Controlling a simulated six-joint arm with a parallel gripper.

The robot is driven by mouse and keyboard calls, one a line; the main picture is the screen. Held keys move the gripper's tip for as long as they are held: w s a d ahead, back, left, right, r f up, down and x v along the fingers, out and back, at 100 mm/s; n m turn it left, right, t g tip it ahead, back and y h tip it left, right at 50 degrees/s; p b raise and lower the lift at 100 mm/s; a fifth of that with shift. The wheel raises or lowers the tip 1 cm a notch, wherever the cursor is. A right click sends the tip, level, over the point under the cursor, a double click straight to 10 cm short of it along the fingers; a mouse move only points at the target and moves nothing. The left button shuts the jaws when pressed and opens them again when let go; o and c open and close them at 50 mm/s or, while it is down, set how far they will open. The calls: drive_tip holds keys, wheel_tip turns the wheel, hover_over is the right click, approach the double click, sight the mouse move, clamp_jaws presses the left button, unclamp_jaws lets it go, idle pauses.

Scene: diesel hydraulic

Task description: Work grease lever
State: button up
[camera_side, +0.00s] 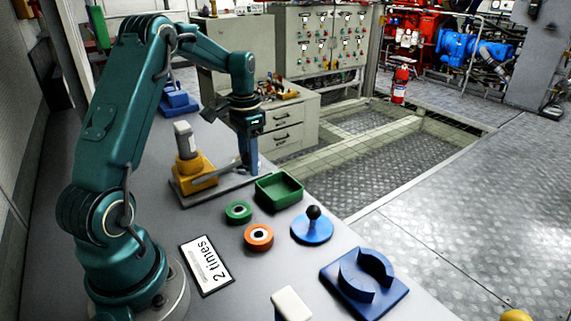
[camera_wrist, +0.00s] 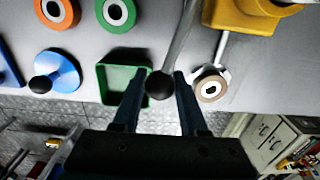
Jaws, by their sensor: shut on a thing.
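The grease pump (camera_side: 195,168) has a yellow body and a grey upright cylinder, and stands on a grey base plate (camera_side: 198,198). Its yellow body also shows at the top right of the wrist view (camera_wrist: 245,12). The grease lever (camera_side: 217,172) is a grey rod reaching right from the pump, slightly raised. My gripper (camera_side: 249,170) points down at the lever's outer end. In the wrist view, the lever's black ball knob (camera_wrist: 160,86) lies between the two fingers of my gripper (camera_wrist: 159,100), which is shut on the lever end.
Green (camera_side: 238,212) and orange (camera_side: 259,237) rings, a blue knobbed disc (camera_side: 312,232), a blue holder (camera_side: 364,281) and a "2 times" sign (camera_side: 207,266) lie nearer. A drawer cabinet (camera_side: 290,125) is behind.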

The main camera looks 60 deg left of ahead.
drive_tip(key=shift+w+a+f, duration=0.1)
drive_tip(key=shift+w+f, duration=0.1)
drive_tip(key=shift+f, duration=0.5)
drive_tip(key=shift+r, duration=0.1)
